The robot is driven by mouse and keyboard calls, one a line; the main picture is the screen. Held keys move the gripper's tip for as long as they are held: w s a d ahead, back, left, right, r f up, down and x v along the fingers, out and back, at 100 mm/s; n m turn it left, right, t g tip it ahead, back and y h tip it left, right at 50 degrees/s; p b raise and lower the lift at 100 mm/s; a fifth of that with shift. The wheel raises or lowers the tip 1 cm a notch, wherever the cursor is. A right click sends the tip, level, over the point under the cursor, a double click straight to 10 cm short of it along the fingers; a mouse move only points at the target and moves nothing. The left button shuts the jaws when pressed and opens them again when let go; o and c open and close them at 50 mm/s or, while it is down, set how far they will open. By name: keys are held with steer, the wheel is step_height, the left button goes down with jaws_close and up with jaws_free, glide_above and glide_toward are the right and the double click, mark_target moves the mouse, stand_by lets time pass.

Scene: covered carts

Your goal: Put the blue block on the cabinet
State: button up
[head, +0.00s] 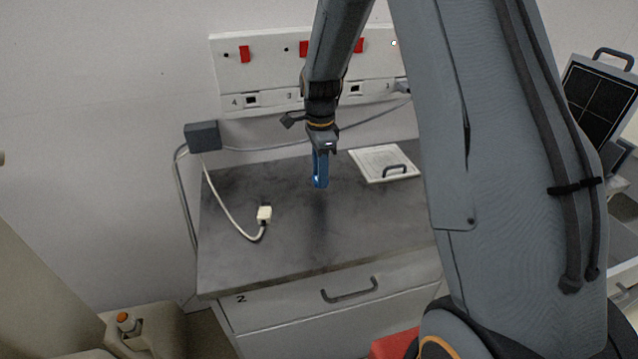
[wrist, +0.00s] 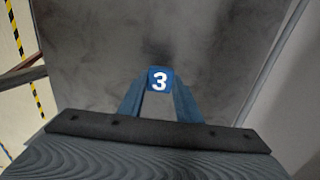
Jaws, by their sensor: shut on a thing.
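The blue block (wrist: 158,79), marked with a white 3, sits between the blue fingertips of my gripper (wrist: 159,88) in the wrist view. My gripper is shut on it. In the head view my gripper (head: 320,183) points down above the dark grey top of the cabinet (head: 285,245), and a soft shadow shows on the top below it. The block is hard to tell from the blue fingers there. The cabinet has a white front with a grey handle and the number 2. The exact gap between block and top is unclear.
A white plate with a handle (head: 370,160) lies at the top's back right. A white plug (head: 264,214) on a cable lies at its left. A numbered socket panel (head: 270,78) is on the wall behind. The top's front middle is clear. My arm hides the right side.

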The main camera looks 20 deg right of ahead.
steer(key=shift+f+p, duration=0.55)
steer(key=shift+f, duration=1.45)
steer(key=o, duration=1.1)
steer(key=shift+f, duration=0.15)
steer(key=shift+c, duration=0.2)
